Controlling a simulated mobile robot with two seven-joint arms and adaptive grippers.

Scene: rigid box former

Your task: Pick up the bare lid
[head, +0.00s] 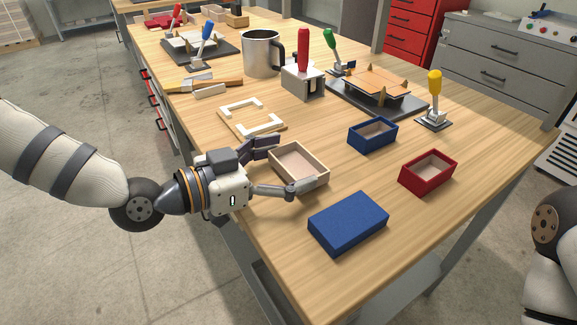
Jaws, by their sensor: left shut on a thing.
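The bare lid (312,176) is a shallow, pale, uncovered cardboard-like tray with its open side up, near the left edge of the wooden table. My left gripper (283,168) reaches in from the left, with one finger at the lid's far-left end and the other at its near-right end. It is shut on the lid, which appears to be at or close to the table top; any small gap below cannot be told. My right gripper is out of view; only part of my right arm shows at the right edge.
A blue block-like box (348,222) lies close to the right finger. An open blue tray (372,134) and an open red tray (428,172) stand to the right. A pale corner frame (252,118), steel mug (261,53) and toggle-clamp fixture (375,92) are farther back.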

